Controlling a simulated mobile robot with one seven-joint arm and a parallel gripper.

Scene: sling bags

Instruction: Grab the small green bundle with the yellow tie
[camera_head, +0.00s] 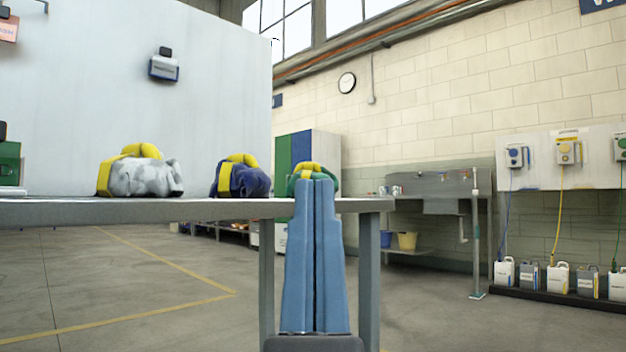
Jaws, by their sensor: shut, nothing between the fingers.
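The small green bundle with the yellow tie (309,168) sits near the right end of a grey table (150,209). Only its top and sides show; my gripper covers its lower middle. My gripper (315,182) points up and away from me, its two blue fingers shut together with a thin dark seam between them. The fingertips overlap the bundle in the picture. I cannot tell whether they touch it or are only in front of it.
A navy bundle with a yellow strap (252,180) sits left of the green one. A larger grey-white bundle with a yellow strap (147,177) lies farther left. A green object (10,163) stands at the left edge. Table legs stand beside my fingers.

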